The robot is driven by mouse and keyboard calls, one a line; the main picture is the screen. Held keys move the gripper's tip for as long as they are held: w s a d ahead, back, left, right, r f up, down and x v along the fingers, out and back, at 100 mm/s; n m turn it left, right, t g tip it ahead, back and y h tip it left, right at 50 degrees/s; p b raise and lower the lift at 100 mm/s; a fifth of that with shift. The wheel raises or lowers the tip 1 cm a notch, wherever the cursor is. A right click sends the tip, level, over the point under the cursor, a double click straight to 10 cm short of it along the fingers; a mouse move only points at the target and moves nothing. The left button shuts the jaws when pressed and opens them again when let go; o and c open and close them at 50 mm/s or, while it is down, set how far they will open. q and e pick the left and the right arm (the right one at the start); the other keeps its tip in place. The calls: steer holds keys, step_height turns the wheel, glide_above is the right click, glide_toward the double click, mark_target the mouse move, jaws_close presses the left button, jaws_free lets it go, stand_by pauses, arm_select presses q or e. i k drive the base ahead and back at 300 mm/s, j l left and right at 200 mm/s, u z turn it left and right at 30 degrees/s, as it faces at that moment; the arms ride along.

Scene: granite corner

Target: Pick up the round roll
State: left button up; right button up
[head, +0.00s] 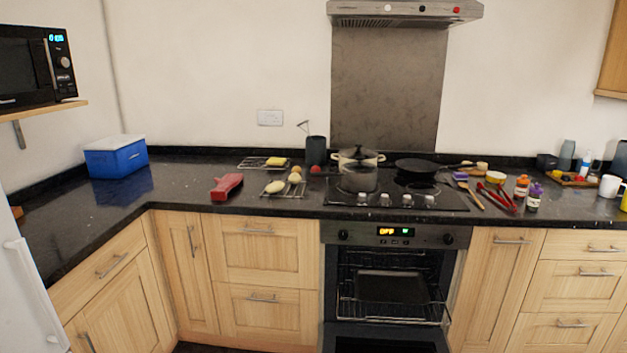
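On the wire rack (283,194) left of the hob, a pale, rounded roll (295,178) sits towards the back right. A longer, oval pale roll (274,187) lies to its front left. Another small yellowish piece (297,169) shows just behind the round one; it is too small to tell what it is. Neither of my grippers is in view, and nothing touches the rolls.
A red object (227,186) lies left of the rack. Behind are a second rack with a yellow block (277,161) and a dark canister (316,151). A pot (357,160) stands on the hob. The oven door (384,337) is open. Counter near the blue cooler (116,156) is clear.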

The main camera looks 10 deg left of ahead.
mark_target(295, 178)
steer(key=i+j+z, duration=0.15)
steer(key=z, duration=0.15)
steer(key=i+j+z, duration=0.1)
steer(key=j+z, duration=0.15)
steer(key=j, duration=0.15)
steer(key=i+j+z, duration=0.1)
steer(key=j+z, duration=0.2)
